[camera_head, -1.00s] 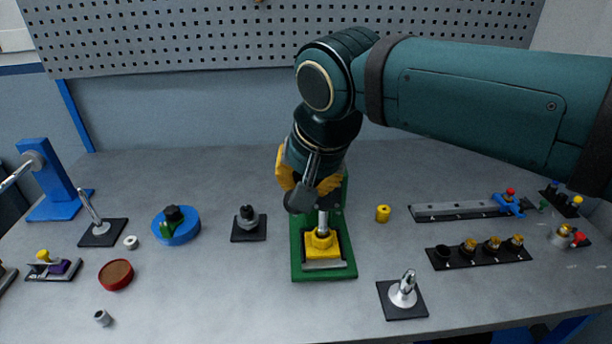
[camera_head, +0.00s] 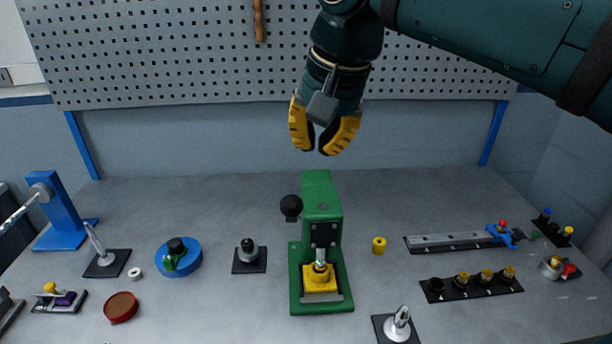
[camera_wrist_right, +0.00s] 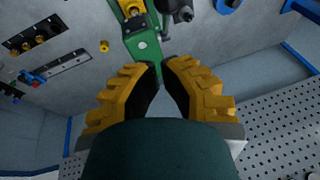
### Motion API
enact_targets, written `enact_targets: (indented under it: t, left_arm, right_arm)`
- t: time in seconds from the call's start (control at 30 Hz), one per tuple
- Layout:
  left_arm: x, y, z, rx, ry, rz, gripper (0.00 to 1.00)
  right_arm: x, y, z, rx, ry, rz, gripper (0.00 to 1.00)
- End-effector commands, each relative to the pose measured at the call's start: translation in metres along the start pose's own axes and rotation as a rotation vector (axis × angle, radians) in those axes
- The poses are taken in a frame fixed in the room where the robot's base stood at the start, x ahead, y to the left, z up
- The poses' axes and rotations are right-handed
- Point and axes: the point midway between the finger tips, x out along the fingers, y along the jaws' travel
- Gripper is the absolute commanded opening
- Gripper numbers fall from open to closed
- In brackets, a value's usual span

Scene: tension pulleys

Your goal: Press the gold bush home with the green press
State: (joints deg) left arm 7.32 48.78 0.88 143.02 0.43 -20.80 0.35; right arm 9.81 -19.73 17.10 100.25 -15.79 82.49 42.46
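The green press (camera_head: 322,200) stands upright at the middle of the bench, its black-knobbed lever (camera_head: 291,206) out to the left. Its silver ram (camera_head: 320,256) is down at a yellow block (camera_head: 320,281) on the green base. I cannot tell a gold bush apart from the yellow block under the ram. My right gripper (camera_head: 318,152), yellow with dark pads, hangs above and behind the press, empty, its fingertips a small gap apart. The right wrist view shows the same narrow gap between the fingers (camera_wrist_right: 161,66), with the press beyond. My left gripper is out of view.
A yellow cylinder (camera_head: 379,245) stands right of the press. A black rack (camera_head: 472,290) with several gold-topped parts and a silver rail (camera_head: 452,241) lie further right. A blue disc (camera_head: 180,258) and a black-based part (camera_head: 249,266) stand left. A pegboard (camera_head: 180,60) rises behind.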

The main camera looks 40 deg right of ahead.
Motion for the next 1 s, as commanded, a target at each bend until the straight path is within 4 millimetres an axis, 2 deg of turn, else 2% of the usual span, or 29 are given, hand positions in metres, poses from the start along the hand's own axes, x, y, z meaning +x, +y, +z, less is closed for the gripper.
enact_targets:
  t: [0.03, 0.2, 0.33, 0.47, 0.57, 1.0]
  left_arm:
    - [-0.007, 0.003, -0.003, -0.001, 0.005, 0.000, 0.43]
    - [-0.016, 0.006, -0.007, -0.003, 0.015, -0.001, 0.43]
    - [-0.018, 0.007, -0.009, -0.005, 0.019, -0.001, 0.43]
    - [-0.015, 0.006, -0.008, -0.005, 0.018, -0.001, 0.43]
    - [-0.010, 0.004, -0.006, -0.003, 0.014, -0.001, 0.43]
    - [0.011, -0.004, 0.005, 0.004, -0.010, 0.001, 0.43]
  right_arm:
    - [-0.005, -0.006, -0.013, 0.006, -0.050, 0.007, 0.00]
    - [-0.010, -0.014, -0.037, 0.022, -0.178, 0.040, 0.00]
    - [-0.009, -0.017, -0.044, 0.026, -0.223, 0.053, 0.00]
    - [-0.001, -0.016, -0.044, 0.028, -0.233, 0.057, 0.00]
    - [0.012, -0.014, -0.040, 0.028, -0.234, 0.059, 0.00]
    - [0.095, -0.009, -0.020, 0.028, -0.233, 0.059, 0.00]
